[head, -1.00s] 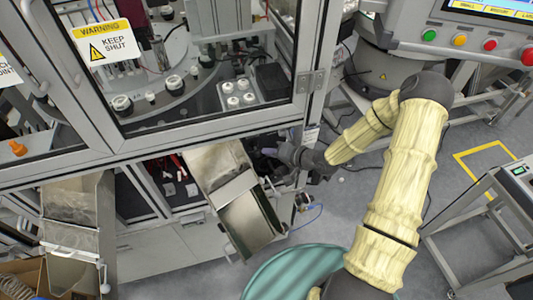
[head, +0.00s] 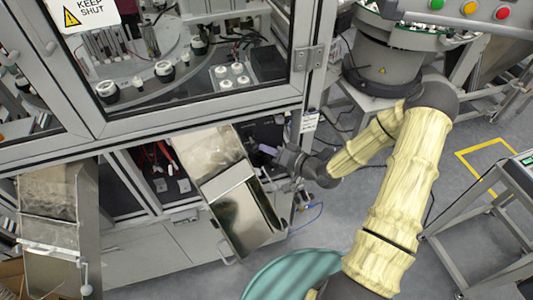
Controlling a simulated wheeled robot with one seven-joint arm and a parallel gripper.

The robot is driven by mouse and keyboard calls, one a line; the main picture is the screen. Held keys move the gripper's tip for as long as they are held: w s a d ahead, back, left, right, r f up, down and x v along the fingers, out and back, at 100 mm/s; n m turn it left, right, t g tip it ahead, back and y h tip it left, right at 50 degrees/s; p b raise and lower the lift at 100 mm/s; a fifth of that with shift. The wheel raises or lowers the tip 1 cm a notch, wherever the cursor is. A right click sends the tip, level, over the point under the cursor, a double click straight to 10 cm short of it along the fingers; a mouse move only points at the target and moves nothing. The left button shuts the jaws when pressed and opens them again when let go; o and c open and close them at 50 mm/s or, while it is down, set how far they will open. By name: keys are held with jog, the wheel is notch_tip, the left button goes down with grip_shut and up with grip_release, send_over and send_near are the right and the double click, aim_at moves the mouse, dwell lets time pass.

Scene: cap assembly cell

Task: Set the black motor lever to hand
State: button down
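My gripper (head: 270,151) reaches in from the right under the machine's glazed enclosure, at the dark opening beside the metal chute. Its fingertips are small and partly lost against the dark interior, so I cannot tell whether they are open or shut. I cannot make out the black motor lever; it may be hidden in the dark opening or behind my gripper.
A steel chute (head: 245,222) slopes out just left of my gripper, and a second one (head: 50,235) stands at far left. A teal round container (head: 280,280) sits below my arm. A grey stand (head: 490,215) is at right, with clear floor between.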

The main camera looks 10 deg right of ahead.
notch_tip(320, 180, down, 2)
jog(key=n+t+y+b, duration=0.1)
jog(key=b, duration=0.4)
jog(key=shift+s+f+n+t+y, duration=0.1)
jog(key=shift+f+n+t+y, duration=0.05)
jog(key=shift+n+t+y, duration=0.2)
dwell(0.9)
